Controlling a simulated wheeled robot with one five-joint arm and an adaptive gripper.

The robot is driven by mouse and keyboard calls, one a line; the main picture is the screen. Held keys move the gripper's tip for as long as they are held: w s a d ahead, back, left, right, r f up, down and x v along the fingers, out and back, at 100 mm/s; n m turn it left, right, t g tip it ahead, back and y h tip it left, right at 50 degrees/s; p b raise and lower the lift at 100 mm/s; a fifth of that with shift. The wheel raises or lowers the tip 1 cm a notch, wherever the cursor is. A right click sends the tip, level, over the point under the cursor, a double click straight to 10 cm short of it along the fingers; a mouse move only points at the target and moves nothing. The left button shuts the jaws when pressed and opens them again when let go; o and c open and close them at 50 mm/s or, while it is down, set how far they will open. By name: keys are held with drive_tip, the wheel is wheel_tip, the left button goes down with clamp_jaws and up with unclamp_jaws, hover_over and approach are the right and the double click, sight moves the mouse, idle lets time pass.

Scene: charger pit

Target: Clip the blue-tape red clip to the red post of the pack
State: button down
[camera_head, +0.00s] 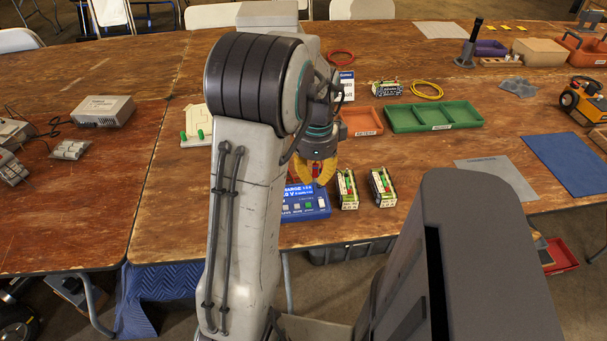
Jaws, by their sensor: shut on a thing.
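My gripper (312,176), with yellow fingers, is low over the back edge of the blue charger (307,205). It is shut on a small red thing that shows between the fingers, which looks like the red clip (317,169). Its blue tape cannot be made out, and most of it is hidden. Two battery packs with green and red parts stand just right of the charger: a left pack (347,190) and a right pack (382,187). Both are to the right of my gripper and apart from it. Their posts are too small to tell clearly.
An orange tray (378,129) and a green divided tray (482,113) lie behind the packs. A yellow cable loop (441,91) and a red cable loop (352,58) lie farther back. A grey mat (497,178) and a blue mat (570,165) are at right.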

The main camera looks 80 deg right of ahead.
drive_tip(key=shift+s+d+f+m+p, duration=0.4)
drive_tip(key=shift+s+d+m+p, duration=1.2)
drive_tip(key=shift+s+m, duration=1.3)
drive_tip(key=shift+s+d+f+m+p, duration=0.4)
drive_tip(key=shift+s+d+m+p, duration=1.35)
drive_tip(key=shift+s, duration=1.6)
drive_tip(key=shift+s+d+f+m+p, duration=0.4)
drive_tip(key=shift+s+d+m+p, duration=1.05)
drive_tip(key=shift+s+m, duration=1.7)
drive_tip(key=shift+d+b, duration=0.3)
